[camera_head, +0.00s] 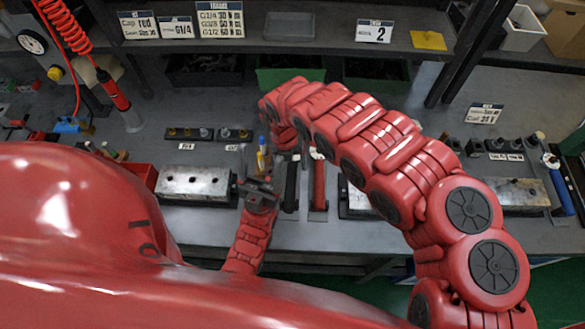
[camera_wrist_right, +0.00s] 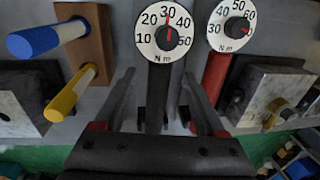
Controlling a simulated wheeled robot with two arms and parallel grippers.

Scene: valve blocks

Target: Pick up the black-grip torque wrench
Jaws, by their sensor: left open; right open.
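The black-grip torque wrench (camera_head: 291,186) lies on the bench in the head view, left of a red-grip wrench (camera_head: 319,186). In the right wrist view, the black grip (camera_wrist_right: 155,95) hangs below a round dial (camera_wrist_right: 167,30) marked in N m. My right gripper (camera_wrist_right: 158,78) is open, with one finger on each side of the black grip. Whether the fingers touch it I cannot tell. In the head view my right arm hides the right gripper. My left gripper (camera_head: 262,188) is open and empty, just left of the black-grip wrench.
Metal valve blocks (camera_head: 193,182) sit left and right of the wrenches. A wooden block (camera_wrist_right: 84,45) with blue and yellow handles stands left in the right wrist view. The red grip (camera_wrist_right: 215,75) is close to my right finger. A shelf (camera_head: 290,45) spans the back.

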